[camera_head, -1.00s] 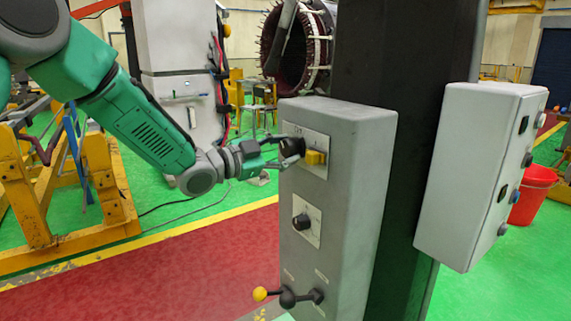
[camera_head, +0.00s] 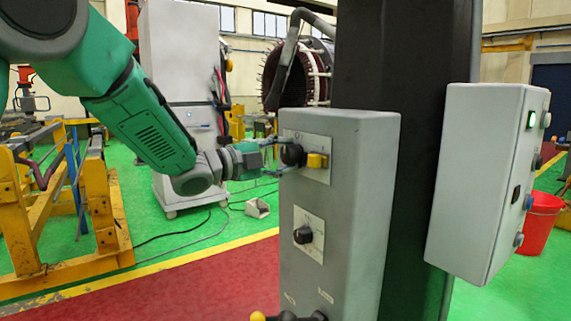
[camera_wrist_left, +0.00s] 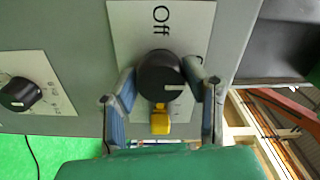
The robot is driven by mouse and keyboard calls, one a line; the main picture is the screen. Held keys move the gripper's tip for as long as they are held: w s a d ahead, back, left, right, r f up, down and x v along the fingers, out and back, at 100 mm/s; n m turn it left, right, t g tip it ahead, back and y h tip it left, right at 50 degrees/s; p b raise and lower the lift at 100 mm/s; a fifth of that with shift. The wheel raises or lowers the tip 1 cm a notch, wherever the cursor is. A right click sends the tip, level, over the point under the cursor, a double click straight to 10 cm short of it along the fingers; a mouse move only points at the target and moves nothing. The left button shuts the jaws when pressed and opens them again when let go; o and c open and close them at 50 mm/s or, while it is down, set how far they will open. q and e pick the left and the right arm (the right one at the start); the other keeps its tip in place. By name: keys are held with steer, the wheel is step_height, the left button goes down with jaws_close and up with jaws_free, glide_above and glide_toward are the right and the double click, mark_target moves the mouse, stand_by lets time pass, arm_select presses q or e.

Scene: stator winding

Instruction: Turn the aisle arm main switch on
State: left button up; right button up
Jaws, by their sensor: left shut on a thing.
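The main switch is a round black knob (camera_head: 291,153) on a pale plate at the top of the grey control box (camera_head: 345,215). A yellow block (camera_head: 317,161) sits beside the knob. My left gripper (camera_head: 279,158) is shut on the knob. In the left wrist view the knob (camera_wrist_left: 160,75) is between the two fingers, and the yellow block (camera_wrist_left: 160,119) shows below it. The knob's white mark points to the right there, away from the "Off" label above it. My right gripper is not in view.
A second black knob (camera_head: 303,235) is lower on the same box, above a lever with a yellow ball (camera_head: 257,316). A second box (camera_head: 475,185) has a lit green lamp (camera_head: 531,119). A dark column (camera_head: 400,150) stands between. A red bucket (camera_head: 541,222) is at right.

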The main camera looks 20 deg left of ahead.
arm_select(q)
steer(key=shift+f, duration=0.2)
stand_by(0.3)
steer(key=o, duration=1.1)
steer(key=shift+o, duration=0.2)
steer(key=shift+r, duration=0.1)
steer(key=v, duration=1.2)
steer(key=shift+w, duration=0.1)
